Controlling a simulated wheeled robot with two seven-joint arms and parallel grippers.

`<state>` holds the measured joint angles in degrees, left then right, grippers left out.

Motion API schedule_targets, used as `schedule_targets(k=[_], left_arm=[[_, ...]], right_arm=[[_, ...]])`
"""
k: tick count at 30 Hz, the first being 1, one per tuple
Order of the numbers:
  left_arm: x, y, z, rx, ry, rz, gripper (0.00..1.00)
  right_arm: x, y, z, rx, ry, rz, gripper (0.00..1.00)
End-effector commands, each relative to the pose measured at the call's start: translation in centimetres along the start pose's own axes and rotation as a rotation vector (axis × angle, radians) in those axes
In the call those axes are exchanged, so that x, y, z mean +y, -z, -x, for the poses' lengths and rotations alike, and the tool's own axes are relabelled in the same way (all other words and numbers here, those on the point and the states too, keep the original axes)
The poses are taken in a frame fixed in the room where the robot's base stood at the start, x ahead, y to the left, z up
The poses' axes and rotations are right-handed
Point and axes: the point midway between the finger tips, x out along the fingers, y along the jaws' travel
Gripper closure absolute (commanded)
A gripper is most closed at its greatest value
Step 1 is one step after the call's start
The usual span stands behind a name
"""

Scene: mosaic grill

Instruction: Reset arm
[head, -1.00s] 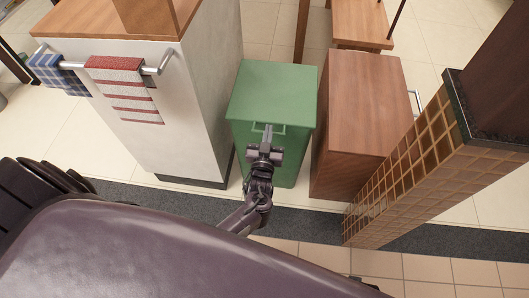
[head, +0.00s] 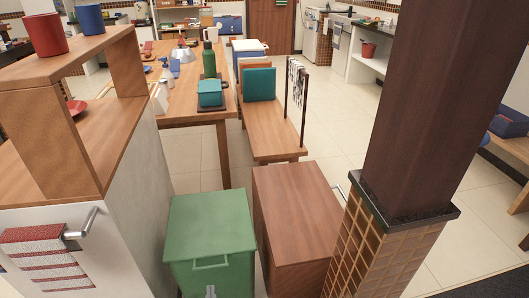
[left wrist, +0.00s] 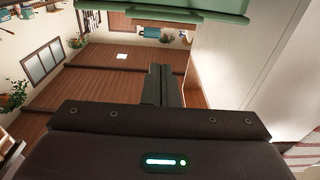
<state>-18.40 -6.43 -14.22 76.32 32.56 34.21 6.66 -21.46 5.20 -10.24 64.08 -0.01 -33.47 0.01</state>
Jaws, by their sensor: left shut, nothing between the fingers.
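My left gripper (head: 210,292) barely shows at the bottom edge of the head view, in front of the green bin (head: 208,222) and below its handle (head: 210,262). In the left wrist view the dark fingers of this gripper (left wrist: 161,84) are together, with nothing held between them. The green bin also shows along the top of the left wrist view (left wrist: 200,16). Its lid is closed. Whether the fingertips touch the bin cannot be told. My right gripper is in neither view.
A wooden cabinet (head: 295,215) stands right of the bin. A tiled pillar (head: 365,250) is further right. A white counter (head: 135,190) with a striped towel (head: 45,262) stands at left. A bench (head: 270,130) and dining table lie beyond; tiled floor is open behind the pillar.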

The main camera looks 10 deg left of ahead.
Motion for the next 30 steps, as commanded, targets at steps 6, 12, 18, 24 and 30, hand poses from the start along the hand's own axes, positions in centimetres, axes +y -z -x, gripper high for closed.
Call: schedule_targets(k=[6,12,18,24,30], left_arm=[[-0.3,-6.4,3.2,-0.274,-0.096,-0.067,1.00],[-3.8,-16.7,13.4,-0.775,-0.240,-0.197,1.00],[-9.6,-21.7,25.4,-1.207,-0.340,-0.307,1.00],[-13.4,-22.6,32.6,-1.448,-0.387,-0.361,1.00],[-14.2,-22.8,34.1,-1.495,-0.398,-0.370,1.00]], right_arm=[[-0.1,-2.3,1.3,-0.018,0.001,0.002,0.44],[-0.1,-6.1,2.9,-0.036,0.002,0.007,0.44],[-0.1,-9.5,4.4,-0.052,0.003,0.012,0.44],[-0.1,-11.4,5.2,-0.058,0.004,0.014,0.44],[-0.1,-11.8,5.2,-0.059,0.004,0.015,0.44]])
